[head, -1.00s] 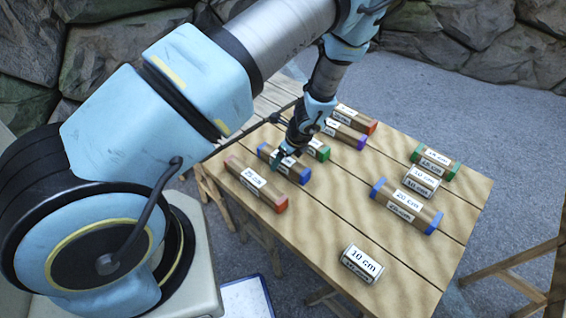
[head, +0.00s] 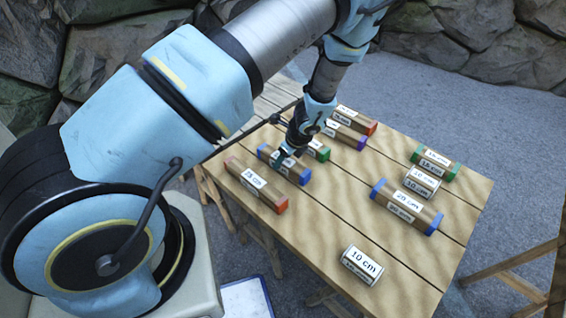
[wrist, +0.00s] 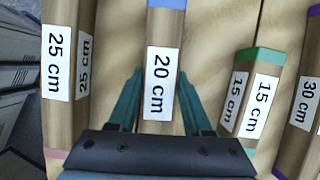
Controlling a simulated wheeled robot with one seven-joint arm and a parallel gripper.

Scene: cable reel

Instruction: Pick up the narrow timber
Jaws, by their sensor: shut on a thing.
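The narrow timber, a slim brown bar with blue ends (head: 297,172), lies on the table left of its middle. In the wrist view the narrow timber (wrist: 164,28) carries a 20 cm label and runs up between the fingers. My gripper (head: 286,157) is shut on it, with one teal finger along each side; it also shows in the wrist view (wrist: 159,74). The timber's near end is hidden behind the gripper body in the wrist view. Whether it is clear of the table cannot be told.
A 25 cm red-ended timber (head: 257,184) lies close on the left, a 15 cm green-ended one (head: 318,150) close on the right. A thicker blue-ended 20 cm timber (head: 407,206) and a 10 cm block (head: 361,265) lie farther off. The table's (head: 320,215) middle is bare.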

